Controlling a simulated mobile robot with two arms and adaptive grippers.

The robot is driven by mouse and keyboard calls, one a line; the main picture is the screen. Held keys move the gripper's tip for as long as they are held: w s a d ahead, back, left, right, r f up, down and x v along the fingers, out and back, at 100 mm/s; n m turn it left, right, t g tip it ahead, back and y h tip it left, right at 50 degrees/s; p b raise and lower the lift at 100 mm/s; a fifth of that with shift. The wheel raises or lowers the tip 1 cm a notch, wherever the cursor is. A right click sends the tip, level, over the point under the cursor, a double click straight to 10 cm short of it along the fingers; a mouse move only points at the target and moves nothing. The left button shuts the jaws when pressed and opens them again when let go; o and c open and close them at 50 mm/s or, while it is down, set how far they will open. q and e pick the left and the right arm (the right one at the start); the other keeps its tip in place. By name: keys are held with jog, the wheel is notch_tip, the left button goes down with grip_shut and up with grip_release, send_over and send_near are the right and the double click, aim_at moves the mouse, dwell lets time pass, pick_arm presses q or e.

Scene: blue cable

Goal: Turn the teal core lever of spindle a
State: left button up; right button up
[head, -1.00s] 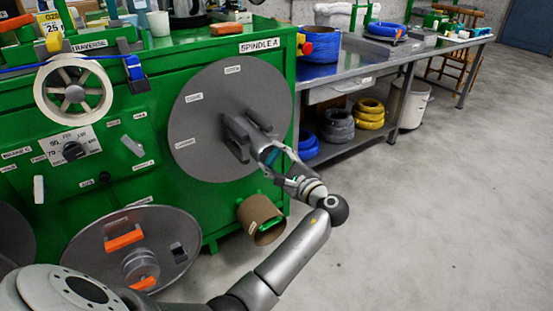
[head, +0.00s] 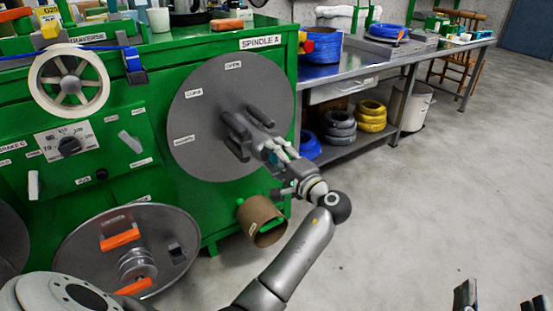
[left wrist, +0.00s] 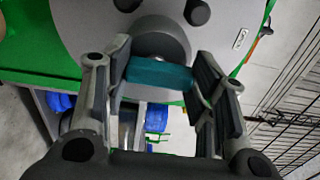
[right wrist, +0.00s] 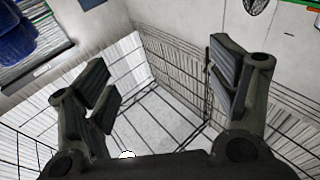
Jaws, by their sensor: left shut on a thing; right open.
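The grey round flange of spindle A (head: 200,125) stands on the front of the green machine. My left gripper (head: 262,140) is at its hub in the head view, where arm and fingers hide the lever. In the left wrist view the teal core lever (left wrist: 158,74) lies crosswise between the two fingers in front of the grey hub. My left gripper (left wrist: 160,95) is shut on it. My right gripper (head: 500,300) shows at the lower right edge of the head view. In the right wrist view my right gripper (right wrist: 160,85) is open and empty, fingers wide apart.
A brown cardboard tube (head: 260,220) sticks out below the flange. A loose-looking grey disc with orange handles (head: 150,225) is at lower left. A metal bench (head: 345,75) with cable coils stands behind. A wire mesh (right wrist: 180,70) faces my right gripper.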

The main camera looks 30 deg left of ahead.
pick_arm(q)
jog(key=shift+f, duration=0.1)
pick_arm(e)
jog(key=shift+s+r+t, duration=0.1)
jog(key=shift+r+t, duration=0.3)
jog(key=shift+r, duration=0.15)
pick_arm(q)
jog(key=shift+n, duration=0.3)
jog(key=o, duration=1)
jog(key=v, duration=0.7)
jog(key=shift+s+d, duration=0.15)
jog(key=shift+d, duration=0.1)
